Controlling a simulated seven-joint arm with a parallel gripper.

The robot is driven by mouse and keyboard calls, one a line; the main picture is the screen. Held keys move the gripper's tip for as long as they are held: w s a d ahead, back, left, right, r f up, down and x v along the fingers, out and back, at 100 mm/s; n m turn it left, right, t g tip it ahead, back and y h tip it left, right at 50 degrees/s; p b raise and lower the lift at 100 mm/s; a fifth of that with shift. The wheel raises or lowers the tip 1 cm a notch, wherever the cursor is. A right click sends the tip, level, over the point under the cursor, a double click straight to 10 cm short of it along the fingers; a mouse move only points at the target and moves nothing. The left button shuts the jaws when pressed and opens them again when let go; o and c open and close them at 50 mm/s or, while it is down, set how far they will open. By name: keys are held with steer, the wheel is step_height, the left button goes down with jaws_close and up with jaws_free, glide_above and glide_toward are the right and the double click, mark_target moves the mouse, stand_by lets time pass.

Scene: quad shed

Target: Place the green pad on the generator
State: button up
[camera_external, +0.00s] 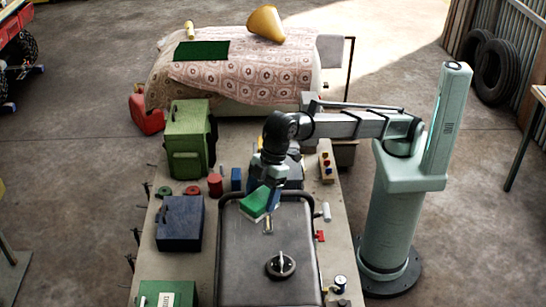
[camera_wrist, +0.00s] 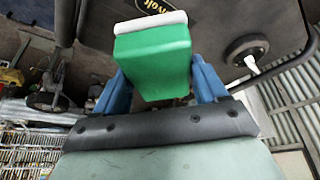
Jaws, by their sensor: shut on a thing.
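A green pad (camera_external: 253,204) with a white layer on one side is held in the blue fingers of my gripper (camera_external: 264,199). The wrist view shows the pad (camera_wrist: 155,60) pinched between the two fingers (camera_wrist: 160,88). The generator (camera_external: 243,240) appears to be the dark grey box with a tube frame and a round knob, at the front of the table. The pad is tilted and over the far part of its top; I cannot tell if it touches. In the wrist view the dark top (camera_wrist: 225,20) shows behind the pad.
A green jerrycan-like box (camera_external: 188,140), a blue box (camera_external: 180,222) and a green box (camera_external: 167,292) stand left of the generator. A red cylinder (camera_external: 215,184) is behind. Small items line the right edge. A knob (camera_external: 281,264) sticks up from the top.

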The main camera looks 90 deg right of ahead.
steer(key=shift+f, duration=2.7)
steer(key=shift+f, duration=0.15)
steer(key=o, duration=1.1)
steer(key=shift+c, duration=0.2)
steer(key=v, duration=1.2)
